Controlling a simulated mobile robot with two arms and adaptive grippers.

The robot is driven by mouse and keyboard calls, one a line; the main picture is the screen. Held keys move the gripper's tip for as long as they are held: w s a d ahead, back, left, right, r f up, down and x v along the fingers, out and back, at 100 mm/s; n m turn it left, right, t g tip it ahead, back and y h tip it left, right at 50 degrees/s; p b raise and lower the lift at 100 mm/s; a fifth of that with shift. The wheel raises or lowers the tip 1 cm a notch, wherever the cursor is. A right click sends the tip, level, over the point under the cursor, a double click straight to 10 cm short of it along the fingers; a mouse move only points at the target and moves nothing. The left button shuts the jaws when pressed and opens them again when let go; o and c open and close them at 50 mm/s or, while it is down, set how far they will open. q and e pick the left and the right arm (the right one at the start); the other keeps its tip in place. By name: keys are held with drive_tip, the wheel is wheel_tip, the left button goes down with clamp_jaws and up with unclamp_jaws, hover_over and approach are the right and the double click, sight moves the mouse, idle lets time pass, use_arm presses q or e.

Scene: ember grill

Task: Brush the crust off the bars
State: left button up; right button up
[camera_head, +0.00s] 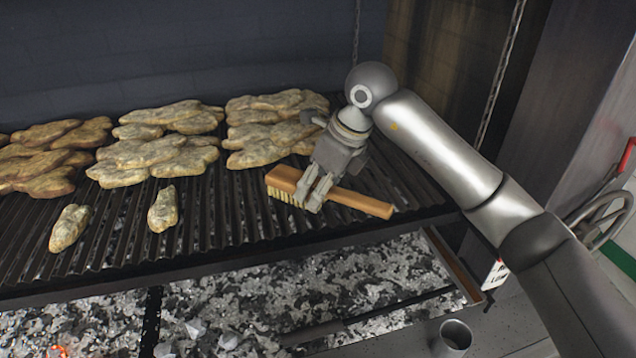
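A brush with an orange-brown wooden back and handle (362,202) and pale bristles lies low over the right part of the dark grill bars (225,212). My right gripper (314,196) comes down from above with its fingers closed around the brush's back. The bristles point down at the bars; whether they touch is hard to tell. Pale, lumpy pieces lie in heaps across the back of the bars, one heap (160,155) in the middle and one (268,130) behind the brush. Two small single pieces (70,227) (163,209) lie nearer the front. My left gripper is not in view.
Ash and coals (330,285) fill the bed under the bars. Chains (500,75) hang at the back and right. A metal cup-like tube (455,335) stands at the front right. A red-handled item (627,155) is at the right edge. The front right bars are mostly bare.

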idle(0.3)
drive_tip(key=shift+f+b, duration=0.8)
drive_tip(key=shift+f, duration=0.1)
drive_tip(key=shift+d, duration=0.1)
